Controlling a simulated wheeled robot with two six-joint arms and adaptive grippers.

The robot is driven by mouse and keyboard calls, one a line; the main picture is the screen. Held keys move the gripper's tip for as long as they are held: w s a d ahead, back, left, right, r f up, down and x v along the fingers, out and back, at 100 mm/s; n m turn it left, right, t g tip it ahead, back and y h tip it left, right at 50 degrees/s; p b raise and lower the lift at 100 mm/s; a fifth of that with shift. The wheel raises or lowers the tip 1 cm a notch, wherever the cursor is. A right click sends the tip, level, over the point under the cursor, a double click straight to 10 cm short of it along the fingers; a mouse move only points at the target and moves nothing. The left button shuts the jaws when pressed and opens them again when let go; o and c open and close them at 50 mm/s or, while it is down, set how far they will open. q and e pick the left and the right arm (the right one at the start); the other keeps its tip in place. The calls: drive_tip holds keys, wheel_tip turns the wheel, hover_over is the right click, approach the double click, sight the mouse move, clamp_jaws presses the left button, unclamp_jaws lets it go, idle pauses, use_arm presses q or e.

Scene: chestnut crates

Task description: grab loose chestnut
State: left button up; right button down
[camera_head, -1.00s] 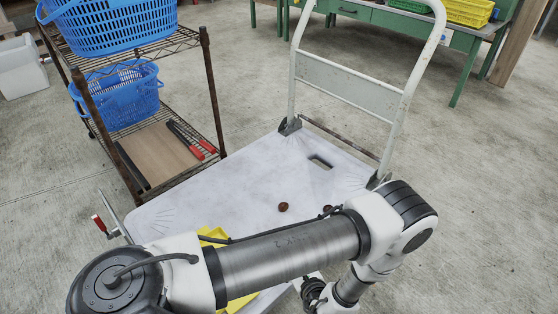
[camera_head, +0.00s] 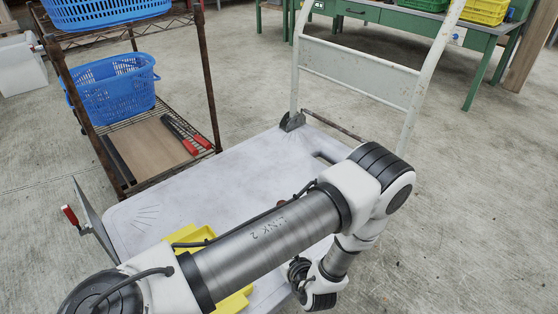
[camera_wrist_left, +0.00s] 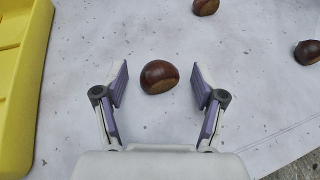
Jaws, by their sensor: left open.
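A brown chestnut (camera_wrist_left: 159,76) lies on the white cart deck (camera_wrist_left: 85,118) in the left wrist view. My left gripper (camera_wrist_left: 160,85) is open, its two purple-padded fingers on either side of the chestnut with a gap on each side. A second chestnut (camera_wrist_left: 205,7) lies farther off at the top edge, and a third (camera_wrist_left: 307,52) is at the right near the deck edge. In the head view my left arm crosses the deck (camera_head: 225,178) and hides most chestnuts and the gripper. My right gripper is not in view.
A yellow tray (camera_wrist_left: 22,85) stands left of the gripper; part of it shows in the head view (camera_head: 192,237). The cart's handle (camera_head: 428,85) rises behind the deck. A wire rack (camera_head: 205,80) with blue baskets (camera_head: 112,92) stands left.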

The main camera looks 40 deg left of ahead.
use_arm(q)
drive_tip(key=shift+r, duration=0.1)
drive_tip(key=c, duration=1)
drive_tip(key=shift+r, duration=0.1)
